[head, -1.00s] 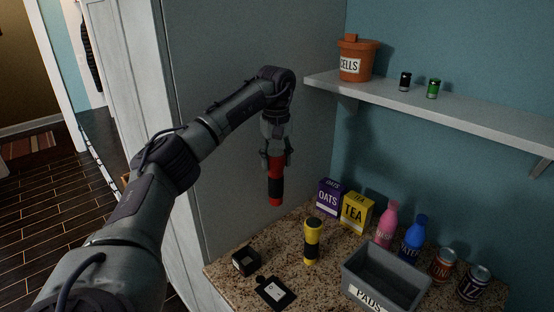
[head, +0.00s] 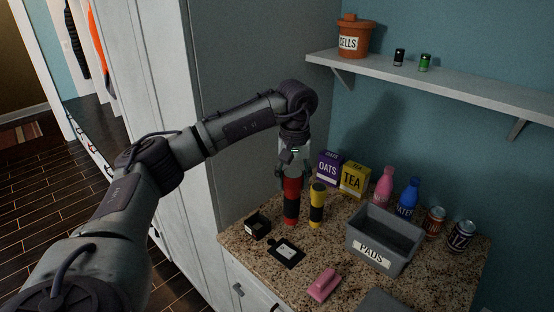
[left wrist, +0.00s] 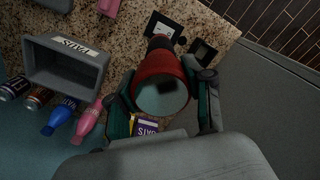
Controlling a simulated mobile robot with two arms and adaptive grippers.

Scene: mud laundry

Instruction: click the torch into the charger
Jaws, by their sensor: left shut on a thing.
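My left gripper (head: 294,173) is shut on the upper part of a red torch (head: 291,187) with a black band, held upright. Its lower end is close to the counter; I cannot tell if it touches. In the left wrist view the red torch (left wrist: 162,92) is end-on between the fingers. A yellow and black torch (head: 317,206) stands just right of it. In front are a small black open box (head: 258,224) and a flat black plate (head: 286,252) with a pale label; I cannot tell which is the charger. My right gripper is out of view.
A grey PADS bin (head: 383,238) stands to the right, with a pink block (head: 323,284) in front. OATS (head: 329,169) and TEA (head: 354,179) boxes, bottles and cans line the back. A shelf (head: 440,87) overhangs behind. A tall grey panel (head: 235,110) is at the left.

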